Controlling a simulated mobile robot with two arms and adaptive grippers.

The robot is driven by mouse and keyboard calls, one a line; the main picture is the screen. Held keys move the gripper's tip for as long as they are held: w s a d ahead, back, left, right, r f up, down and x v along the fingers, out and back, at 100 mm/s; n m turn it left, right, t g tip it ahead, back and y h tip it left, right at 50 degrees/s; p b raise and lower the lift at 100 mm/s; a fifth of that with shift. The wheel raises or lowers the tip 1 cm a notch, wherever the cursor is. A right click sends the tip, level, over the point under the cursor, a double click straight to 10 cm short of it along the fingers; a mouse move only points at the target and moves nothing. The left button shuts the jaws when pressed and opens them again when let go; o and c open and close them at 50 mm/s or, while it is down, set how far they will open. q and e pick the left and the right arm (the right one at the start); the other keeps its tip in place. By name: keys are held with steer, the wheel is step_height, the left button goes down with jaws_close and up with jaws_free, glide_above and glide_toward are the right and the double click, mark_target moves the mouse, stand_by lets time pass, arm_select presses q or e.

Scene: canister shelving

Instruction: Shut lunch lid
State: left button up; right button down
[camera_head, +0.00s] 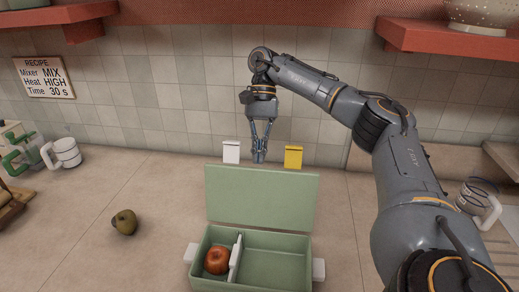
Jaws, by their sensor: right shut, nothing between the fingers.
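A green lunch box (276,284) stands on the counter at the bottom centre, with white clips at its left and right sides. Its lid (262,197) stands open, raised upright along the back edge. Inside, a white divider (236,258) splits the box. A reddish apple (217,261) lies in the left compartment, and the right one looks empty. My right gripper (259,158) is shut and empty, pointing down, and appears just above or behind the lid's top edge. I cannot tell whether it touches the lid. My left gripper is not in view.
A white box (231,152) and a yellow box (293,157) are by the tiled wall behind the lid. A greenish-brown fruit (124,222) lies on the counter at left. Red shelves (455,35) overhang above. The counter left of the lunch box is mostly clear.

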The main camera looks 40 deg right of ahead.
mark_target(257, 173)
steer(key=b+x, duration=0.1)
steer(key=x, duration=0.2)
steer(key=shift+w+d+f, duration=0.1)
steer(key=shift+f, duration=0.1)
steer(key=shift+p+x, duration=0.3)
steer(key=shift+x, duration=0.8)
steer(key=shift+w, duration=0.1)
